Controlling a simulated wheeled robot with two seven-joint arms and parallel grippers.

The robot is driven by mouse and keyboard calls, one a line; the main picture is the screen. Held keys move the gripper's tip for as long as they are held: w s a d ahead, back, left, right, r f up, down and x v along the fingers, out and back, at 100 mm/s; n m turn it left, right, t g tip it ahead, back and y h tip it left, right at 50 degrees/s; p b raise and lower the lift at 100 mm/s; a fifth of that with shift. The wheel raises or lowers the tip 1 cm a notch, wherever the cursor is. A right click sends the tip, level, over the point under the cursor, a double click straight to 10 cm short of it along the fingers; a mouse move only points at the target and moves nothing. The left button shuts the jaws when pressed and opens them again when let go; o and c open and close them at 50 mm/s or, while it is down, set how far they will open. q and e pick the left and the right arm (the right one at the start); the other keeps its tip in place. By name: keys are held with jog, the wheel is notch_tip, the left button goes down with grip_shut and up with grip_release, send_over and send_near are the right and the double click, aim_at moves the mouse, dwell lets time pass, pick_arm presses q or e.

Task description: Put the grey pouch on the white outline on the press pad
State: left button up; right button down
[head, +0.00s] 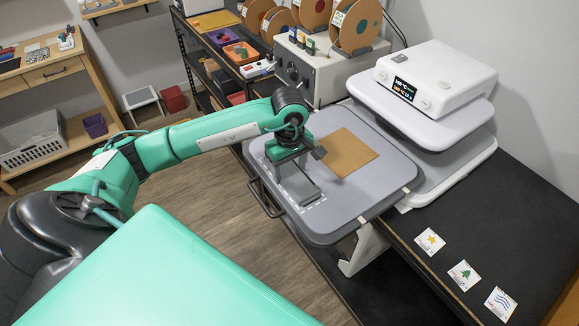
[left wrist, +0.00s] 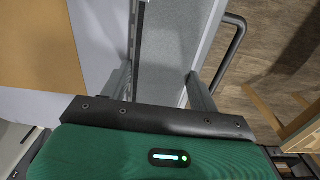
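The grey pouch (head: 306,192) is a flat strip near the front left side of the grey press pad (head: 365,195). White dashes of the outline (head: 322,200) show beside its near end; the rest is covered. My left gripper (head: 294,172) reaches down over the pouch's far part. I cannot tell whether the pouch rests on the pad or hangs just above. My right gripper is not in view.
A tan square (head: 345,152) lies on the pad right of my gripper. The white press (head: 435,80) stands behind to the right. A dark handle (head: 262,198) sticks out at the pad's left edge. Several picture cards (head: 464,275) lie on the black table.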

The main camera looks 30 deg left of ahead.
aim_at(290, 170)
pick_arm(q)
jog(key=o, duration=0.3)
jog(key=shift+o, duration=0.4)
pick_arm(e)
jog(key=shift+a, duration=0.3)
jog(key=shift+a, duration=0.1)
pick_arm(q)
jog(key=shift+r, duration=0.1)
jog(key=shift+r+p, duration=0.2)
jog(key=shift+p, duration=0.15)
notch_tip(290, 170, up, 12)
jog(key=b, duration=0.4)
jog(key=shift+f+b, duration=0.15)
jog(key=shift+b, duration=0.15)
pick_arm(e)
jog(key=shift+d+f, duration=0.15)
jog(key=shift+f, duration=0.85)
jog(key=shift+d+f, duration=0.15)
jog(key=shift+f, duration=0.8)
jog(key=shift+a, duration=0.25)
